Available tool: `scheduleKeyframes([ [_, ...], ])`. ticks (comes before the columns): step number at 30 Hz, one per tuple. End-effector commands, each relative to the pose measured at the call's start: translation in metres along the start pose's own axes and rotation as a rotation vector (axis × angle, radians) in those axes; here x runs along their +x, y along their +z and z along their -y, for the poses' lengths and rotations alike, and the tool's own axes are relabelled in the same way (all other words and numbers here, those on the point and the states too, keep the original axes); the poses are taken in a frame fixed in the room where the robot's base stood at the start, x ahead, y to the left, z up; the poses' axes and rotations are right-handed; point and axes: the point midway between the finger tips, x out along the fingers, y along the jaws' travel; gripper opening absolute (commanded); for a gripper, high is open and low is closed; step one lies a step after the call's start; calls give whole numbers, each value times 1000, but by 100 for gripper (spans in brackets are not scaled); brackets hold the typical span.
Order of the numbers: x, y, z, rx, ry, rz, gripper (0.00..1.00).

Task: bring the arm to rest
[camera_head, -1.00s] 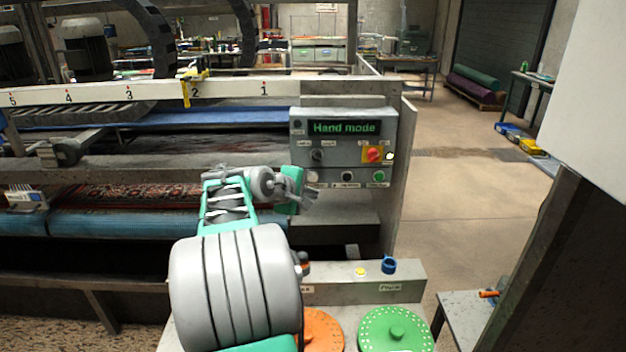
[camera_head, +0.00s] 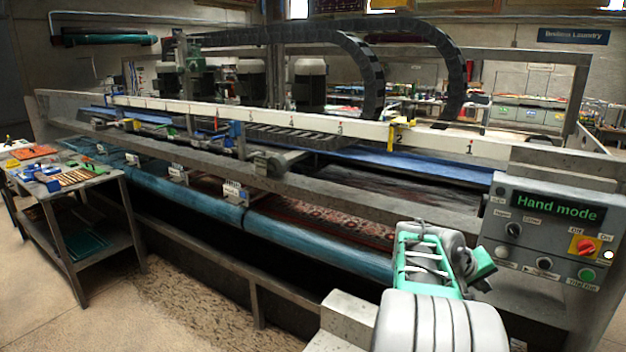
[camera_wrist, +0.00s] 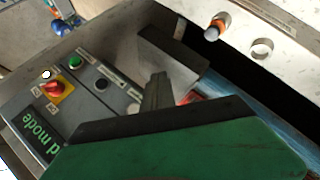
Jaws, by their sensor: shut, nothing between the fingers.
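My gripper (camera_head: 482,268) is at the lower right of the head view, at the end of my grey and green arm, just left of the control panel (camera_head: 545,232). The panel's display reads "Hand mode". In the wrist view the dark fingers (camera_wrist: 157,92) are together with nothing between them, and a green part of my gripper fills the bottom. The panel also shows there at the left (camera_wrist: 88,100), with its red knob on yellow (camera_wrist: 55,90) and green button (camera_wrist: 75,62). I cannot tell the exact gap between gripper and panel.
The long rug machine, with its white numbered beam (camera_head: 280,122) and blue roller (camera_head: 300,243), spans the view. A patterned rug (camera_head: 310,213) lies in it. A tool table (camera_head: 75,195) stands at the left. The floor at the lower left is clear.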

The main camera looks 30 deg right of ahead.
Motion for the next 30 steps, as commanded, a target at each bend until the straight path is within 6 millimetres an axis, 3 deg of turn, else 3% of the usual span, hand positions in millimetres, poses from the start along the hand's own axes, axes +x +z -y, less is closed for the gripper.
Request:
scheduleKeyframes([
  [1, 8, 18, 39, 76, -94, 50, 0],
  [4, 6, 54, 106, 216, -258, 159, 0],
  [7, -24, 94, 164, 322, -408, 279, 0],
  [11, -92, 124, 230, 302, -569, 349, 0],
  [15, -178, 150, 289, 86, -718, 277, 0],
  [18, -243, 160, 320, -96, -798, 112, 0],
  [21, -300, 150, 331, -203, -845, -64, 0],
  [23, -327, 146, 337, -255, -872, -142, 0],
  [26, -348, 152, 348, -324, -898, -192, 0],
  [30, -355, 155, 354, -354, -905, -202, 0],
])
